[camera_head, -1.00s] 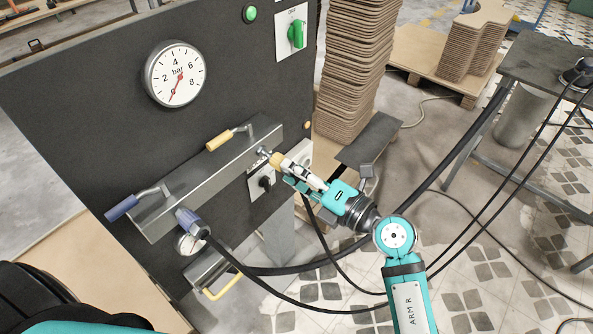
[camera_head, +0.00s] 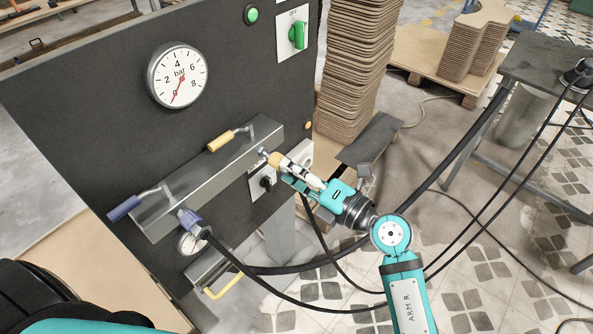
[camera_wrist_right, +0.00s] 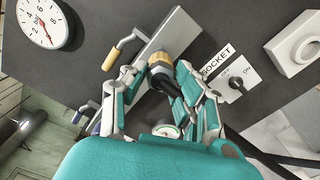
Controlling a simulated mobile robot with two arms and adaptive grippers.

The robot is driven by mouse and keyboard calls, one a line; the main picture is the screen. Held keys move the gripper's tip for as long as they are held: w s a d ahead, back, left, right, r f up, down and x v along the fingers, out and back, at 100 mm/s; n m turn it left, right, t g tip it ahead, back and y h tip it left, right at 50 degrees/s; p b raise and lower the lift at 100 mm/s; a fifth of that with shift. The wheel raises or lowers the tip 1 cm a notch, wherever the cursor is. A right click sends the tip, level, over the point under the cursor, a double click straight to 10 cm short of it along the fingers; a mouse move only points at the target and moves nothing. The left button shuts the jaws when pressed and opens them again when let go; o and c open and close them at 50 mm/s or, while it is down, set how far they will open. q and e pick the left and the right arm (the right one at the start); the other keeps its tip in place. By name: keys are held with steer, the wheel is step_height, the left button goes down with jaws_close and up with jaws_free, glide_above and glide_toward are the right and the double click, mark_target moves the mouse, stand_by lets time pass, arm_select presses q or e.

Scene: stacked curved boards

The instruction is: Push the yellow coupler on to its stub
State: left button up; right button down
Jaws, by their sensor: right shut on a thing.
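The yellow coupler (camera_head: 276,160) is at the tip of my right gripper (camera_head: 288,172), at the right end of the metal manifold (camera_head: 205,180). In the right wrist view the coupler (camera_wrist_right: 160,62) sits between the fingers of my right gripper (camera_wrist_right: 168,85), with its dark hose end below it. The fingers are shut on it. The stub (camera_head: 263,151) shows as a small metal piece between the manifold and the coupler. The coupler is lined up with it and close against it; how far it is seated cannot be told. My left gripper is not in view.
A yellow-handled valve (camera_head: 222,141) and a blue-handled valve (camera_head: 125,208) are on top. The gauge (camera_head: 178,76) reads about zero. Black hoses hang below my right arm.

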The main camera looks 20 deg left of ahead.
steer(key=shift+x, duration=0.9)
steer(key=c, duration=0.9)
jaws_free()
steer(key=v, duration=1.2)
